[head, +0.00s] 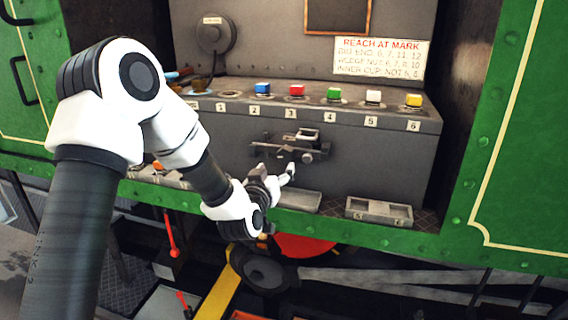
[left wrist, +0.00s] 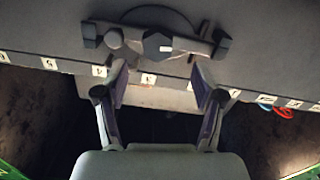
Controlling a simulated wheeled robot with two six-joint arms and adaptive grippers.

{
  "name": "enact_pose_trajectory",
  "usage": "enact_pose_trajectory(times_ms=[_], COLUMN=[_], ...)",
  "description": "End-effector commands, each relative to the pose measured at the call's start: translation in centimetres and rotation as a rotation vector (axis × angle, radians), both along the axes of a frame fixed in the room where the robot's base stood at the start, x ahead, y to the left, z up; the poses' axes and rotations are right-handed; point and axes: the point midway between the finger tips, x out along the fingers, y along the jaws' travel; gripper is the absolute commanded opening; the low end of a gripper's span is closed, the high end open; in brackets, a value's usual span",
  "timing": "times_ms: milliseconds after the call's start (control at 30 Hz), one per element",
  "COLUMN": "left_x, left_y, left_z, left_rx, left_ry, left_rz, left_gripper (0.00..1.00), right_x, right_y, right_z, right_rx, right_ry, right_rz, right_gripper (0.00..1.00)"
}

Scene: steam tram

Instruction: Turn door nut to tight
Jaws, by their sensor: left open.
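The door nut (left wrist: 158,47) is a dark hexagonal nut with a pale mark on its face, at the middle of a crossbar (left wrist: 195,48) in the left wrist view. In the head view the nut (head: 308,157) is small on the grey front panel, and its mark cannot be read. My left gripper (head: 287,174) is just below the crossbar, in front of the panel. In the left wrist view its two fingers (left wrist: 161,78) are spread apart with nothing between them. The nut lies beyond the fingertips, apart from them. My right gripper is not in view.
Blue, red (head: 297,91), green, white and yellow blocks stand on the numbered ledge (head: 230,95) above. A sign (head: 381,59) hangs behind it. A shallow tray (head: 379,211) sits below right. Green riveted walls (head: 520,130) flank the opening. A red lever (head: 172,238) is lower left.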

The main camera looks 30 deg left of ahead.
Motion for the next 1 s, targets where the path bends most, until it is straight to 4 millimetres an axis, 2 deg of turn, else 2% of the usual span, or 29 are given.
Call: enact_pose_trajectory(times_ms=[33,100,500,800,967,1000], left_x=[0.1,0.5,7.0,7.5,7.5,7.5], left_y=[0.1,0.2,1.7,1.9,1.9,1.9], left_z=[0.9,1.5,1.4,1.3,1.3,1.3], left_rx=[-0.002,-0.001,0.000,-0.001,-0.001,-0.001], left_ry=[-0.020,-0.028,-0.022,-0.021,-0.021,-0.021], left_rz=[0.001,0.001,-0.001,-0.001,-0.001,-0.001], left_gripper=[0.69,0.69,0.69,0.69,0.12,0.09], right_x=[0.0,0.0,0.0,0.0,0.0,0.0], right_y=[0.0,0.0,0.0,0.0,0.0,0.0], right_z=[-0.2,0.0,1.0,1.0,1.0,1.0], right_rx=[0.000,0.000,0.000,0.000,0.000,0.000], right_ry=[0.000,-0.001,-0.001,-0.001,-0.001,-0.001], right_rz=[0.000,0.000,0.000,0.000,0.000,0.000], right_gripper=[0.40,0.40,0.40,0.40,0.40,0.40])
